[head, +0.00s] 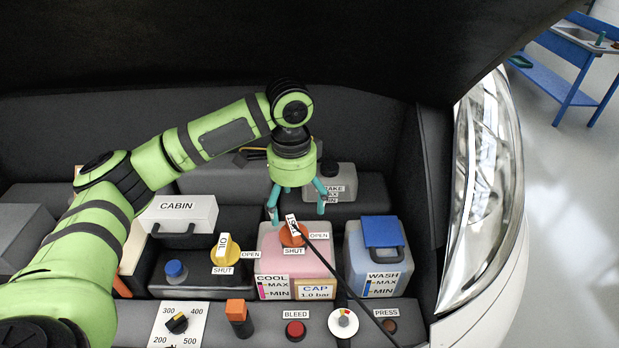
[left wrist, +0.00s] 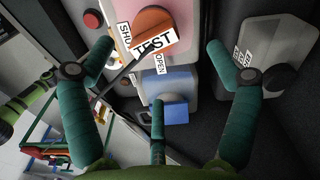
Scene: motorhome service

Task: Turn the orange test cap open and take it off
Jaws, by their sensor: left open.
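The orange test cap (head: 292,236) sits on top of the pink coolant tank (head: 283,262), with a white label across it and a dark hose or cable running from it. SHUT and OPEN labels lie beside it. In the left wrist view the orange cap (left wrist: 155,25) shows at the top with its TEST label, beyond my fingers. My left gripper (head: 297,210) is open and empty, fingers pointing down just above and behind the cap, apart from it as far as I can tell. My right gripper is not in view.
A yellow oil cap (head: 226,252) is to the left and the blue-lidded wash tank (head: 376,265) to the right. The brake reservoir (head: 340,182) stands behind.

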